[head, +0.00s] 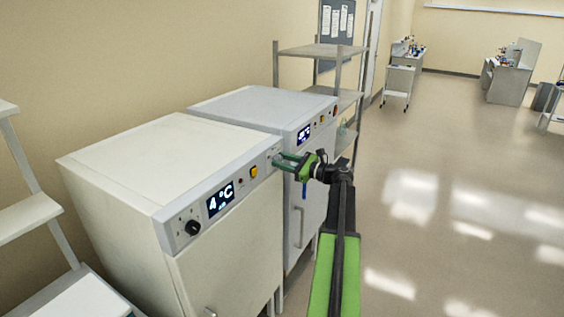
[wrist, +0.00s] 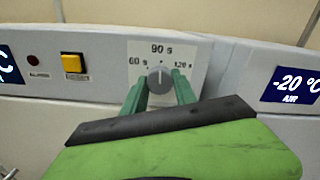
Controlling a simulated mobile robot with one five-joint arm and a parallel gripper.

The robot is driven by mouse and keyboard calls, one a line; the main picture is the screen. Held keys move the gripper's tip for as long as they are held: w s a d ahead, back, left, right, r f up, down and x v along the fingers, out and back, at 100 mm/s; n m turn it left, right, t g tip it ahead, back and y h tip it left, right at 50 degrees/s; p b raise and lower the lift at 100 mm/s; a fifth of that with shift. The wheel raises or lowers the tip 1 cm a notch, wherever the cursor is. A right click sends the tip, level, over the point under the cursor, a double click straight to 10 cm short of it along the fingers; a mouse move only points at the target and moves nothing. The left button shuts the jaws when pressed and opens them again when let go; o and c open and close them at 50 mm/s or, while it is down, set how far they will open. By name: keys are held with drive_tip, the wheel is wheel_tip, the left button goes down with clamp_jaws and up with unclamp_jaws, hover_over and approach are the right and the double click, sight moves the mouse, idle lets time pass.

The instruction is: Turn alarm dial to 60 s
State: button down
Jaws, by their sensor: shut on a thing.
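The alarm dial (wrist: 160,76) is a small grey round knob on a pale plate in the wrist view. The plate is marked 60 s on the left, 90 s at the top and 120 s on the right. The pointer line on the knob stands about upright, toward 90 s. My gripper (wrist: 159,92) has its green fingers on both sides of the knob and is shut on it. In the head view, my gripper (head: 278,161) reaches the right end of the front cabinet's panel. The fingers hide the dial there.
A yellow button (wrist: 73,63) and a red alarm lamp (wrist: 33,60) sit left of the dial. The front cabinet (head: 215,260) reads 4 °C and has a black knob (head: 193,227). A second cabinet (head: 262,105) stands behind it, reading -20 °C. Open floor (head: 440,210) lies to the right.

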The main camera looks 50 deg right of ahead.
drive_tip(key=n, duration=1.1)
idle(0.3)
drive_tip(key=shift+n, duration=0.3)
drive_tip(key=c, duration=1)
unclamp_jaws()
drive_tip(key=v, duration=1.7)
drive_tip(key=shift+s, duration=0.2)
drive_tip(key=shift+f, duration=0.1)
